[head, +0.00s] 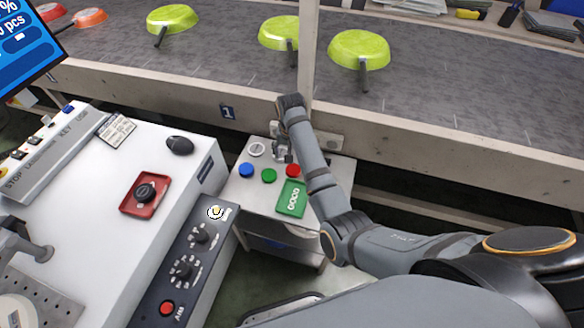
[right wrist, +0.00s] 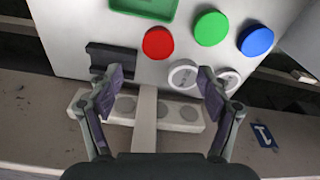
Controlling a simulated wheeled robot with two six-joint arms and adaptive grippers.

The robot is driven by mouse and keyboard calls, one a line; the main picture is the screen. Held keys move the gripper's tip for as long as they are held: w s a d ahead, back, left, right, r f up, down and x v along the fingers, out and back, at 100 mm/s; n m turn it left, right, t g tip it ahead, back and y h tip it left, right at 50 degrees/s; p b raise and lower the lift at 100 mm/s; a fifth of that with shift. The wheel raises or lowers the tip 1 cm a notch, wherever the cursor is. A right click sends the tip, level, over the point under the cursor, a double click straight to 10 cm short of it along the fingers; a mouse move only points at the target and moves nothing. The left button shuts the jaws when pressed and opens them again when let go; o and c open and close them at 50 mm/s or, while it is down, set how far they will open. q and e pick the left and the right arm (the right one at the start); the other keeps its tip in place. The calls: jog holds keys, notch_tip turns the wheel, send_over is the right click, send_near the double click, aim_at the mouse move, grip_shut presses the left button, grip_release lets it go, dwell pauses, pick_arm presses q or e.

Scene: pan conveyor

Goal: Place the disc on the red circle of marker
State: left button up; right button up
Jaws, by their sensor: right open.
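Two white-rimmed discs with grey centres lie on the small white table. One disc (head: 257,149) shows in the head view. In the right wrist view one disc (right wrist: 184,76) lies partly beside the right-hand finger, and the other disc (right wrist: 231,78) lies just outside that finger. A red circle (head: 293,170) is on the same table; it also shows in the right wrist view (right wrist: 158,43). My right gripper (right wrist: 160,75) is open and empty above the table's conveyor-side edge. The white marker machine (head: 90,190) stands at left. My left gripper is not in view.
Green (head: 269,176) and blue (head: 246,170) circles and a green tray (head: 291,198) share the small table. A grey socket strip (right wrist: 165,111) is by its edge. The conveyor (head: 420,85) behind carries several pans. A dark control panel (head: 185,260) flanks the table.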

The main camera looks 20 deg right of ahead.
send_over(293, 170)
jog(key=f, duration=0.4)
jog(key=shift+s+a+f, duration=0.15)
jog(key=shift+s+a, duration=0.1)
jog(key=shift+s, duration=0.15)
jog(key=shift+f, duration=0.2)
jog(key=f, duration=0.1)
jog(key=f+b, duration=0.1)
jog(key=f, duration=0.1)
jog(key=w+f, duration=0.1)
jog(key=f, duration=0.1)
jog(key=shift+d, duration=0.3)
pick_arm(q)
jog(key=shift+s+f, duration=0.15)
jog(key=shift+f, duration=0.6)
pick_arm(e)
jog(key=shift+s, duration=0.1)
jog(key=shift+r, duration=0.1)
